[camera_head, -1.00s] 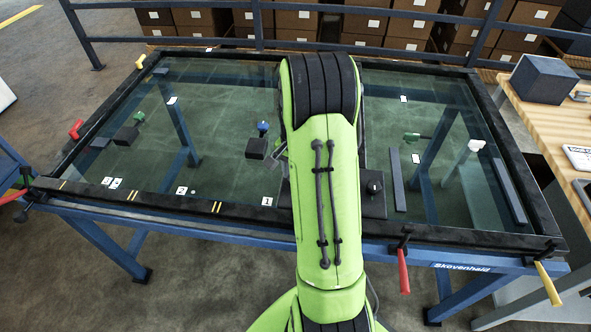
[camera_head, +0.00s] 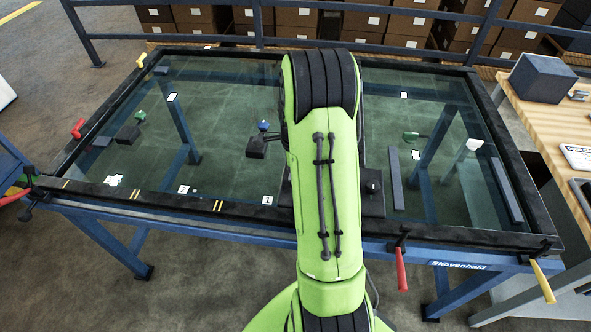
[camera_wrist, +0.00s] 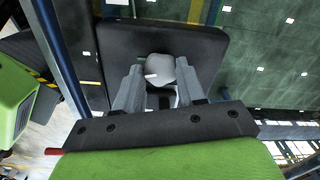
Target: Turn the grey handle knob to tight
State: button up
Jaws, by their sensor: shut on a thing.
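In the wrist view the grey handle knob (camera_wrist: 160,67) is a rounded grey piece with a short white mark pointing left. It sits over a dark square plate (camera_wrist: 205,48). My gripper (camera_wrist: 159,70) has one finger on each side of the knob and is shut on it. In the head view my green arm covers the gripper and the grey knob. Part of a dark plate (camera_head: 373,206) with a small black knob (camera_head: 373,187) shows just right of the arm.
The glass-topped table has a raised dark frame (camera_head: 450,236). Red (camera_head: 400,268) and yellow (camera_head: 542,281) levers stick out at its front edge. A blue knob (camera_head: 263,126) and a green one (camera_head: 410,136) stand on the glass. A wooden bench (camera_head: 545,125) adjoins at right.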

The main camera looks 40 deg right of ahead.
jog(key=shift+m, duration=1.6)
jog(key=o, duration=1.1)
jog(key=shift+c, duration=0.2)
notch_tip(320, 180, up, 16)
jog(key=p, duration=0.4)
jog(key=shift+f, duration=0.1)
